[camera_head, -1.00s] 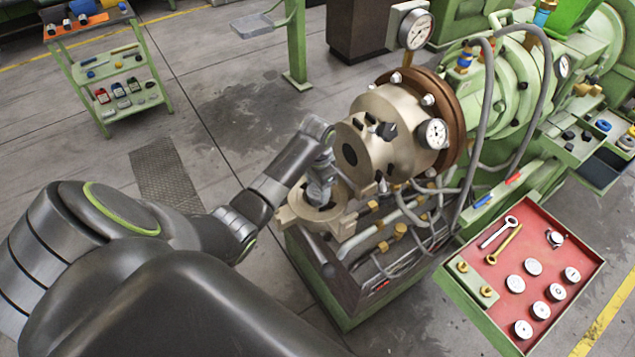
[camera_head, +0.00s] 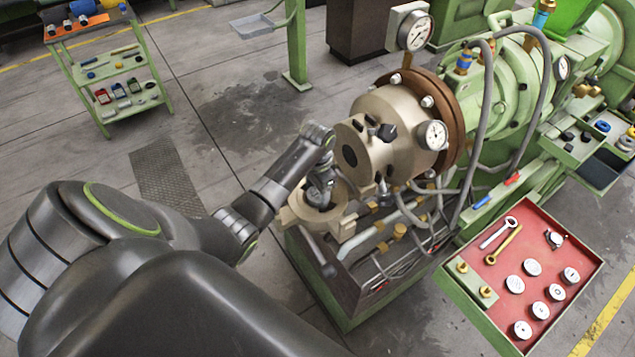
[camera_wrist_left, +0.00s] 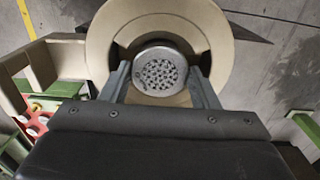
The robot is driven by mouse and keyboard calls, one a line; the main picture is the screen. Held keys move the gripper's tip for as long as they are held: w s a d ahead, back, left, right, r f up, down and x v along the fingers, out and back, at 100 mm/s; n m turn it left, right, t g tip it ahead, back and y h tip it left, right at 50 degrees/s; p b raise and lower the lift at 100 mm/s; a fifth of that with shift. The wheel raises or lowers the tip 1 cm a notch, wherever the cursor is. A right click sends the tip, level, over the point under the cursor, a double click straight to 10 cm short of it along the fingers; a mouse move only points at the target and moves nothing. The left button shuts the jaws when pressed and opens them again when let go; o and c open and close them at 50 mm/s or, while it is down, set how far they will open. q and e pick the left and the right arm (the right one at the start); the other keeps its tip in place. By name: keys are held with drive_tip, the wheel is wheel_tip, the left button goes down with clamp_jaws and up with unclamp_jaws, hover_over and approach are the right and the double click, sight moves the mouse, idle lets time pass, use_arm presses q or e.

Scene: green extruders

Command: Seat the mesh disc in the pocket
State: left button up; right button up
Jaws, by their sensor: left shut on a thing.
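The mesh disc (camera_wrist_left: 159,71) is a round grey plate with many small holes, seen face-on in the left wrist view. My left gripper (camera_wrist_left: 160,80) is shut on it, one finger at each side. Behind the disc is a beige ring-shaped part (camera_wrist_left: 105,45) with a round pocket, which also shows in the head view (camera_head: 292,212). In the head view my left gripper (camera_head: 320,195) points down into that ring and hides the disc. I cannot tell whether the disc touches the pocket floor. My right gripper is not in view.
The beige extruder head (camera_head: 385,130) with gauges and bolts stands right beside my left wrist. Hoses and pipes (camera_head: 400,215) run below it. A red tray (camera_head: 560,285) with several round discs and two wrenches is at the right. Open floor lies to the left.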

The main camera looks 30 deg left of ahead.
use_arm(q)
drive_tip(key=shift+f, duration=0.25)
idle(0.4)
drive_tip(key=shift+f, duration=0.2)
idle(0.6)
drive_tip(key=o, duration=1.2)
drive_tip(key=shift+c, duration=0.2)
drive_tip(key=shift+r, duration=4)
